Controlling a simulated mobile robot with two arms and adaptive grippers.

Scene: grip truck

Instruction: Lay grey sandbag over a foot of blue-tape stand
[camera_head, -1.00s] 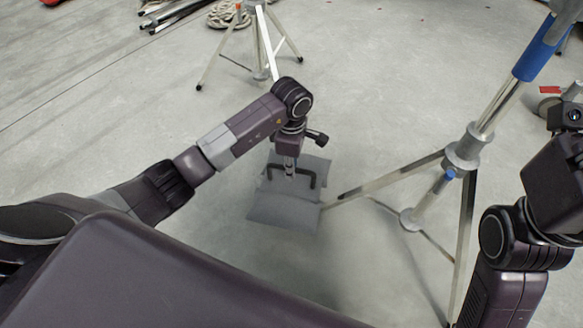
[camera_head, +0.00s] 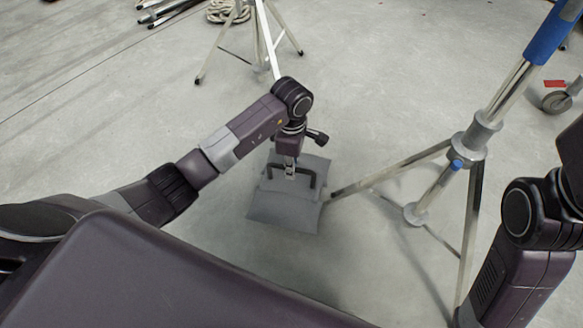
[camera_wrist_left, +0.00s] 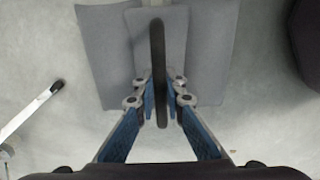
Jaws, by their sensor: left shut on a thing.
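The grey sandbag (camera_head: 283,212) hangs by its dark handle (camera_head: 306,181) from my left gripper (camera_head: 290,174). In the left wrist view my left gripper (camera_wrist_left: 160,100) is shut on the handle (camera_wrist_left: 158,60), with the bag's grey panels (camera_wrist_left: 105,55) on both sides. The blue-tape stand (camera_head: 545,35) stands to the right. One of its legs (camera_head: 395,168) runs left, and its outer end meets the bag's right edge in the picture. The gap between bag and foot cannot be told. My right gripper is out of frame.
Another stand (camera_head: 262,40) stands at the back, its feet spread on the floor. A dark-tipped foot (camera_wrist_left: 57,86) shows left of the bag in the left wrist view. A caster wheel (camera_head: 556,102) and red patch (camera_head: 554,84) lie far right. The floor left of the bag is clear.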

